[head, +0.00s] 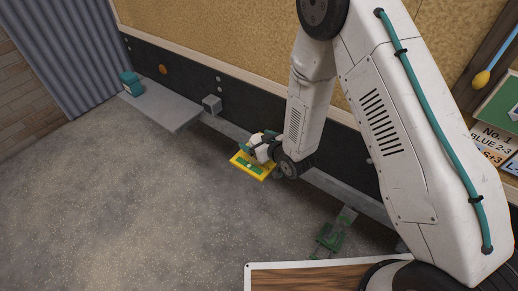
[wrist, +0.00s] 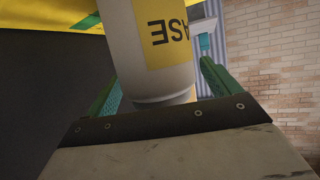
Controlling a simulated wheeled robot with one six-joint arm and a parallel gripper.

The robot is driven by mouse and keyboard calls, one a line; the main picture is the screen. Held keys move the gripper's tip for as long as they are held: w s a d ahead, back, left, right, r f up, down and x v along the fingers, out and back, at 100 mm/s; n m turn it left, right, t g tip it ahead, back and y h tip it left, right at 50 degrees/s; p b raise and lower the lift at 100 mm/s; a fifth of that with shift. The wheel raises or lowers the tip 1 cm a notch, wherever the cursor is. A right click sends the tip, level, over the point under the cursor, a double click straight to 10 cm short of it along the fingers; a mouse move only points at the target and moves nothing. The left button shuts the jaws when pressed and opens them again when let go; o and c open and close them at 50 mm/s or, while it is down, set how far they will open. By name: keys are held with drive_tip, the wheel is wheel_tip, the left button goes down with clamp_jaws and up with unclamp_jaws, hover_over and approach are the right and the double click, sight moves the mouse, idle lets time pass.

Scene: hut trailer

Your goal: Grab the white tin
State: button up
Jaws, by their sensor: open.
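The white tin (wrist: 160,75) has a yellow label with dark letters, upside down in the wrist view. It stands between the two green fingers of my gripper (wrist: 155,68), near the palm; its far end is cut off by the top of the picture. My gripper is open, with a finger on either side of the tin. I cannot tell whether either finger touches it. In the head view my gripper (head: 262,147) is beside a small yellow-edged tray (head: 240,160) with a green inside; the tin cannot be told apart clearly there.
The yellow edge also shows at the upper left of the wrist view (wrist: 45,15). A grey shelf (head: 168,107) with a teal object (head: 131,83) runs along the dark wall panel at left. A wooden-topped surface (head: 310,279) is at the bottom. The floor at left is clear.

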drive_tip(key=shift+w+a+f, duration=0.15)
drive_tip(key=shift+w+a, duration=0.1)
drive_tip(key=shift+w, duration=0.05)
drive_tip(key=c, duration=1.3)
drive_tip(key=shift+c, duration=0.2)
drive_tip(key=shift+r, duration=0.2)
